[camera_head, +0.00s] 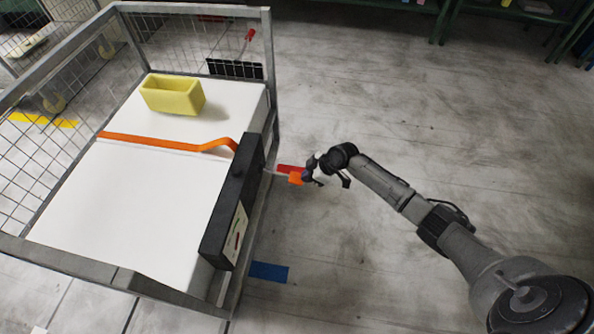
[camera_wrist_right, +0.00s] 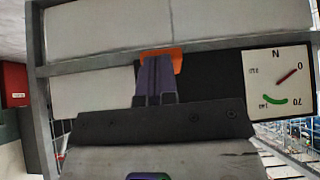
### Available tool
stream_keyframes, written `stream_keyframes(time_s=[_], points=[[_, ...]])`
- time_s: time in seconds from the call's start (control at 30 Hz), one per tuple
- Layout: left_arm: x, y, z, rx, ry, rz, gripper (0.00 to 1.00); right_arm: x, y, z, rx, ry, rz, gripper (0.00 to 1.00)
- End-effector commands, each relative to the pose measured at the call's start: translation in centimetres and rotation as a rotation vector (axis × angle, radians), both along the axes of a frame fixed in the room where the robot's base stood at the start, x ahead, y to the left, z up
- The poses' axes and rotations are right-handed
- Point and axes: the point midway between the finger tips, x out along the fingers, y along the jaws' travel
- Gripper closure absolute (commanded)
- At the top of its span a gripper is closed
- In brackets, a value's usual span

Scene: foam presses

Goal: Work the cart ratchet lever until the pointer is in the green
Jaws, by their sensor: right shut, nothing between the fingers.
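The wire-mesh cart (camera_head: 268,60) holds white foam blocks under an orange strap (camera_head: 165,143). A black ratchet box (camera_head: 230,205) runs along its right side. The lever's orange grip (camera_head: 296,178) sticks out to the right of the box; it also shows in the right wrist view (camera_wrist_right: 175,56). My right gripper (camera_head: 314,177) is shut and empty, with its fingers (camera_wrist_right: 155,78) close at the grip; contact cannot be told. The gauge (camera_wrist_right: 278,85) appears upside down, its red pointer (camera_wrist_right: 287,75) near 0 and outside the green arc (camera_wrist_right: 273,100). My left gripper is out of view.
A red patch (camera_head: 287,168) lies behind the grip, and a blue floor mark (camera_head: 269,272) near the cart's front corner. Green shelving (camera_head: 480,12) stands at the back. The floor right of the cart is clear.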

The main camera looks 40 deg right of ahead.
Motion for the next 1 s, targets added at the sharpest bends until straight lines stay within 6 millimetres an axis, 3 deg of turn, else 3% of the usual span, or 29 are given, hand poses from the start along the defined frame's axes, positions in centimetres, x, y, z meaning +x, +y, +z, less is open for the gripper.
stream_keyframes(time_s=[0.1,0.53,1.0], points=[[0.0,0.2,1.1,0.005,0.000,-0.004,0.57,-1.0,-0.9,0.6,-0.002,0.002,-0.001,1.00],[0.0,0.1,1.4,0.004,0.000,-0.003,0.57,-1.3,-1.3,1.2,-0.001,0.001,-0.001,1.00],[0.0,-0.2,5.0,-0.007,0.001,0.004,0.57,-5.2,-5.1,8.2,-0.004,0.003,-0.001,1.00]])
